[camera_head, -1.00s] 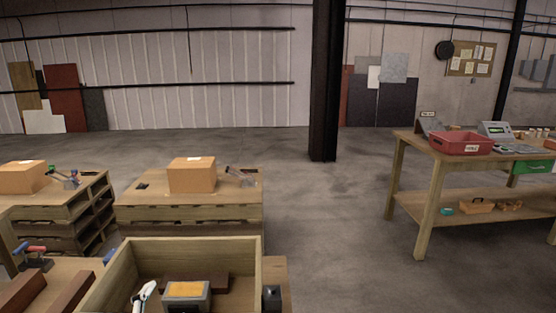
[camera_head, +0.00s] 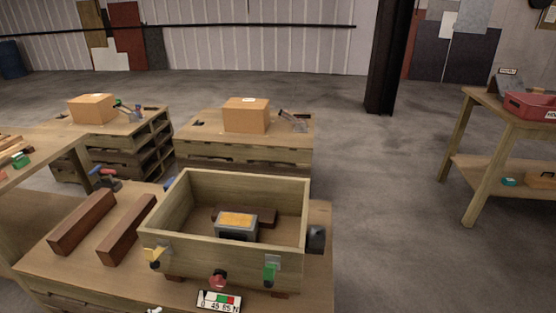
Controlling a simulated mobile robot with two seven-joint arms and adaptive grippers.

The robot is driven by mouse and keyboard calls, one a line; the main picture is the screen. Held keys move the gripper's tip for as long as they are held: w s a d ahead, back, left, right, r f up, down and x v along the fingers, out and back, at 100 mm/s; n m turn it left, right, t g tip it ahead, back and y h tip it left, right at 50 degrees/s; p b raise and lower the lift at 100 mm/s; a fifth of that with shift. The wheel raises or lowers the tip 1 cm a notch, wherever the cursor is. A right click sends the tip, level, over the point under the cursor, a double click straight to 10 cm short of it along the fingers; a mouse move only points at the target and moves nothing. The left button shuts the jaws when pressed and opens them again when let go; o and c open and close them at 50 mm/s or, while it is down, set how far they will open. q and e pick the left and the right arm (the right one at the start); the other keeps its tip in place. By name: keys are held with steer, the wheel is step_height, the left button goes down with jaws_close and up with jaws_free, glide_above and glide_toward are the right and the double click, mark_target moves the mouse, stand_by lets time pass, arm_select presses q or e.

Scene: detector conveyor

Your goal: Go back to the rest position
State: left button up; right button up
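Neither of my grippers can be made out in the head view. A small white piece (camera_head: 154,310) is cut off by the bottom edge, and I cannot tell what it is. An open wooden box (camera_head: 224,258) stands on the near table (camera_head: 100,271). A grey device with a yellow top (camera_head: 236,225) sits inside it, in front of a dark brown block (camera_head: 262,217). Yellow, red and green fittings are on or near the box's front, and a dark fitting is at its right side.
Two brown bars (camera_head: 83,222) lie left of the box. A small gauge-like plate (camera_head: 219,301) is in front. Pallet stacks with cartons (camera_head: 246,115) stand behind. A bench with a red bin (camera_head: 530,106) is at the right. The floor between is clear.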

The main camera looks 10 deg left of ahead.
arm_select(q)
steer(key=d+f+n+t+h+b, duration=0.1)
steer(key=d+f+h, duration=0.4)
steer(key=d+f, duration=0.6)
steer(key=shift+s+d+f+n+t+h, duration=0.25)
steer(key=shift+d+n+t+h, duration=0.05)
steer(key=shift+d+n+t, duration=0.6)
steer(key=shift+a, duration=0.1)
